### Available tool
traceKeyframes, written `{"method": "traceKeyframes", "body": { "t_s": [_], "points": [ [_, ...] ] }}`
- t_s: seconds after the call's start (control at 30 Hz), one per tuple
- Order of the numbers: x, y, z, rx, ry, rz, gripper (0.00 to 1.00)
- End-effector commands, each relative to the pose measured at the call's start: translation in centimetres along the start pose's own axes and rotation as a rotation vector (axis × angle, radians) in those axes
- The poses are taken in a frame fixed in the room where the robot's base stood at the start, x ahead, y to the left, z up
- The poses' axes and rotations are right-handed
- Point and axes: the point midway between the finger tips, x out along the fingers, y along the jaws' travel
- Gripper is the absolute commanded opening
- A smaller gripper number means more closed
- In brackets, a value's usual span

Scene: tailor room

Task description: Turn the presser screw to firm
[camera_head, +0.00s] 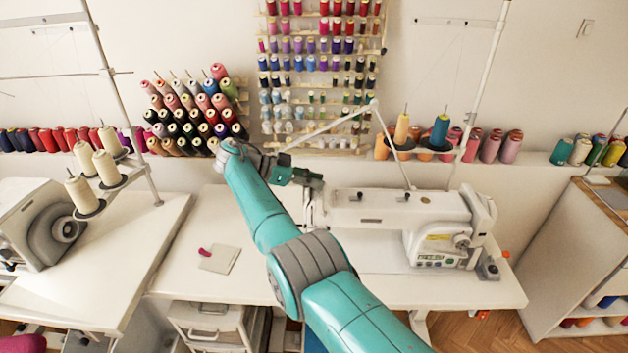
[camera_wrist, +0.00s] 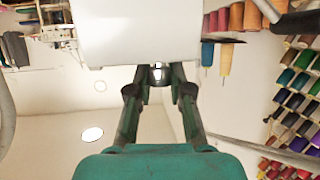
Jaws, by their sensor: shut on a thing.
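The white sewing machine (camera_head: 400,208) stands on the white table, with its head end toward the left. My gripper (camera_head: 316,182) is at the top of that head end. In the wrist view, the white machine head (camera_wrist: 138,32) fills the top middle. My gripper's fingertips (camera_wrist: 158,76) meet at its edge, shut on a small metal part, the presser screw (camera_wrist: 158,68). The screw is mostly hidden between the fingers, and its turn or setting cannot be read. In the head view the screw is hidden by my gripper.
A thread stand (camera_head: 404,150) with an orange and a blue spool rises behind the machine. Spool racks (camera_head: 322,75) cover the wall. A small pad (camera_head: 219,258) with a red item lies on the white table (camera_head: 185,270). Another machine (camera_head: 40,225) stands at left.

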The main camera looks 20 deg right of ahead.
Motion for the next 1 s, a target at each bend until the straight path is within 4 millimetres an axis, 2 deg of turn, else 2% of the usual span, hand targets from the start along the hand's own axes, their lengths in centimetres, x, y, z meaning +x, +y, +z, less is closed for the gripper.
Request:
{"method": "traceKeyframes", "body": {
  "t_s": [0.37, 0.4, 0.47, 1.0],
  "points": [
    [0.24, 0.13, 0.37, -0.006, -0.001, 0.005, 0.00],
    [0.24, 0.13, 0.37, -0.006, -0.001, 0.005, 0.30],
    [0.21, 0.11, 0.32, -0.005, -0.001, 0.004, 0.45],
    [0.07, 0.03, 0.13, -0.003, 0.000, -0.003, 0.46]
  ]
}}
